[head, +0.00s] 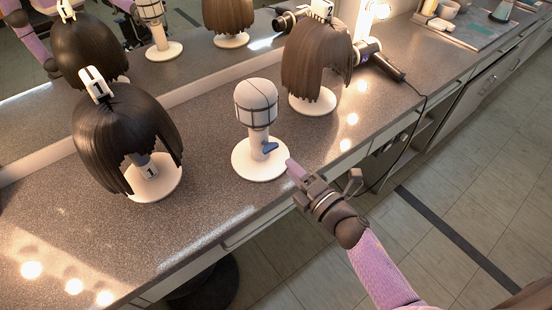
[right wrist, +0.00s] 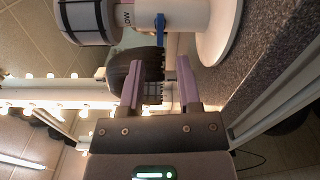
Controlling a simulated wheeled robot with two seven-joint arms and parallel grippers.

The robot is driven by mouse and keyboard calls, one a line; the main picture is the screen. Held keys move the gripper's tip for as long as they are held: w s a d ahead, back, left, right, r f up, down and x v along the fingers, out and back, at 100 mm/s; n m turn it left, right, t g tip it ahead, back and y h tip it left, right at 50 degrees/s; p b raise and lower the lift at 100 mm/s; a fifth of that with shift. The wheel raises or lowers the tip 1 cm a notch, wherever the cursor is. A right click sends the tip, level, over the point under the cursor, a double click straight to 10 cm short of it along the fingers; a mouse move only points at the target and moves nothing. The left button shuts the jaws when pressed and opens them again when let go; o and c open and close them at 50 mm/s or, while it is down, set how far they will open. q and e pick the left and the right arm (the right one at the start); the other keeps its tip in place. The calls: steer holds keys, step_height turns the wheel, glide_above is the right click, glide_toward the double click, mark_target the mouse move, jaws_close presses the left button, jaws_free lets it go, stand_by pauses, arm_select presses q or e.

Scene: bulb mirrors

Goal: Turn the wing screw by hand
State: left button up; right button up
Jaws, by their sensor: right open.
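The blue wing screw (head: 269,147) sits on the post of the bare head stand (head: 259,172), whose canvas head (head: 256,103) stands upright on a round white base. In the right wrist view the wing screw (right wrist: 160,29) shows on the white post, beyond my fingertips. My right gripper (head: 296,170) is over the counter's front edge, right of and in front of the stand's base. The right wrist view shows its two fingers (right wrist: 160,64) apart, with nothing between them and a gap to the screw. My left gripper is not in view, apart from possible pink arm reflections in the mirror.
A dark wig on stand 1 (head: 125,140) is left of the bare stand. A brown wig on stand 2 (head: 316,62) is behind it to the right. A hair dryer (head: 378,59) with a cord lies farther right. The counter (head: 215,215) is clear in front.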

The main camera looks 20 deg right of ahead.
mark_target(272, 150)
steer(key=b+x, duration=0.1)
steer(key=x, duration=0.4)
steer(key=shift+w+f, duration=0.1)
steer(key=shift+w+a+b, duration=0.35)
steer(key=shift+w, duration=0.2)
jaws_close()
